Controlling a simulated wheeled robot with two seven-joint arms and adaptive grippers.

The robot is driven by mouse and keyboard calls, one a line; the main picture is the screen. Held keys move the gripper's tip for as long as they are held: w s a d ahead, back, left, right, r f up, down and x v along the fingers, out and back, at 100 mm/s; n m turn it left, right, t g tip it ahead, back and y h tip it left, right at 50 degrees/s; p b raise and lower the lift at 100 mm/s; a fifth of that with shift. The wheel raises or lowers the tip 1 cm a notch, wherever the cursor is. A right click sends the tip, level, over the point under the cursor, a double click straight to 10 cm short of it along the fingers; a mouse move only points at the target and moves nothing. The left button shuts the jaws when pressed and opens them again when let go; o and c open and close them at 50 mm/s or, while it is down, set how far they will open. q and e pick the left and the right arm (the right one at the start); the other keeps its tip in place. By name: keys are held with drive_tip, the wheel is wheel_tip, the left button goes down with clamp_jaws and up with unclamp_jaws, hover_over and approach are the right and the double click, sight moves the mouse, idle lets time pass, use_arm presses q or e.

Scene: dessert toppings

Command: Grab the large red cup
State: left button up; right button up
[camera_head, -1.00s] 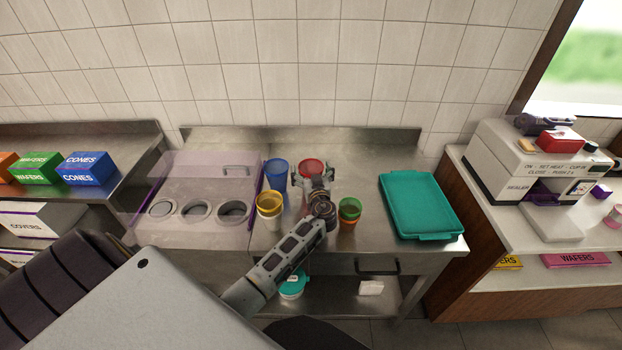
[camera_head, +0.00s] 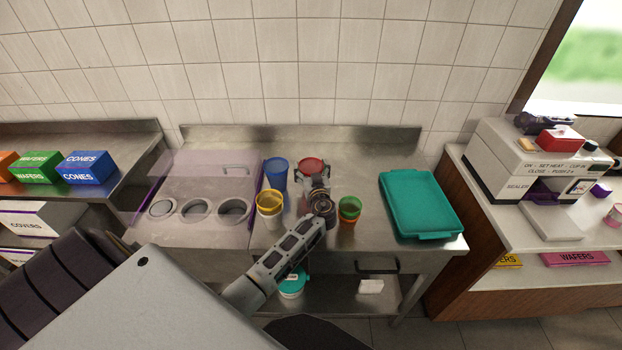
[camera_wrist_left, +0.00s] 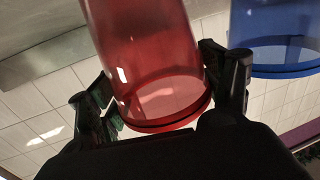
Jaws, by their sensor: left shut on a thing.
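The large red cup (camera_head: 311,164) stands at the back of the steel counter, between the blue cup and the teal tray. Its rim shows above my left gripper (camera_head: 313,179), which hides most of its body in the head view. In the left wrist view the translucent red cup (camera_wrist_left: 150,60) fills the middle. The fingers of the left gripper (camera_wrist_left: 165,95) are on both sides of it, shut on it. My right gripper is not in view.
A blue cup (camera_head: 276,172) stands close on the left, also in the wrist view (camera_wrist_left: 280,35). Yellow cups (camera_head: 270,201) are in front of it. A green cup (camera_head: 349,207) sits right of my gripper. A teal tray (camera_head: 420,203) lies further right. A clear-lidded topping unit (camera_head: 205,175) is left.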

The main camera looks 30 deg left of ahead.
use_arm(q)
drive_tip(key=shift+r, duration=0.1)
wheel_tip(320, 180, up, 10)
drive_tip(key=b, duration=0.1)
idle(0.8)
idle(0.5)
